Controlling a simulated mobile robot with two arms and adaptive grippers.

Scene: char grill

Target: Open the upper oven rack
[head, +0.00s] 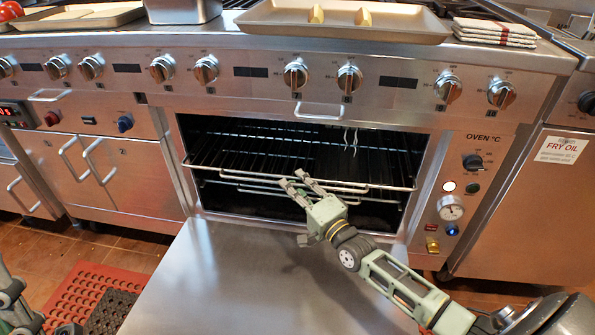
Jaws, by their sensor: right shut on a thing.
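The oven (195,185) stands open, with its door (235,275) folded down flat in front. The upper oven rack (240,150) is a wire grid, and its front bar spans the opening. The bar's ends overlap the opening's side edges, so the rack seems slightly forward. My right gripper (306,183) reaches in from the lower right over the door and is shut on the upper rack's front bar near its middle. The fingers partly hide the bar. A part of my left arm shows at the lower left edge, away from the oven; its fingers are not clear.
A lower rack (235,187) sits inside the dark oven. Above are a row of knobs (295,74) and a small handle (318,112). A tray (270,25) lies on the counter. A control panel (462,195) is right of the opening. A red mat (75,290) lies on the floor.

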